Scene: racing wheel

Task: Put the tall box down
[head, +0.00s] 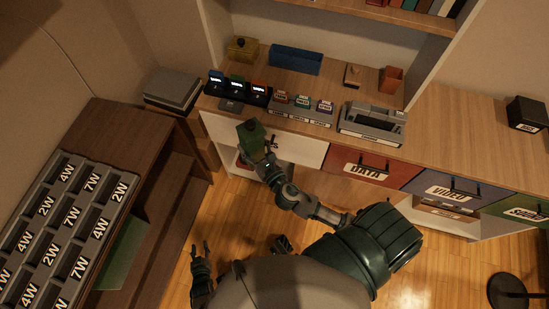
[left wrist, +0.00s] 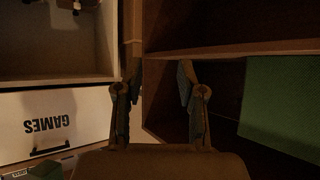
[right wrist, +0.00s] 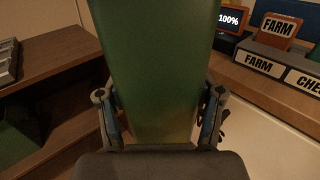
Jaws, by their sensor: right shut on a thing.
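The tall box (head: 249,136) is dark green and hangs in front of the white drawer, below the console shelf edge. My right gripper (head: 270,152) is shut on it. In the right wrist view the tall box (right wrist: 155,70) stands upright between the two fingers and fills the middle, so its far side is hidden. My left gripper (head: 200,254) is low at the bottom left of the head view, over the floor. In the left wrist view the left gripper (left wrist: 161,66) has its fingers apart with nothing between them.
A brown desk (head: 110,120) with a grey tray of lettered tiles (head: 72,215) stands at the left. A green panel (left wrist: 285,105) is in its lower shelf. The wooden counter (head: 440,130) holds small devices and a grey machine (head: 372,124). The white drawer (head: 302,150) and red drawer (head: 365,172) are below.

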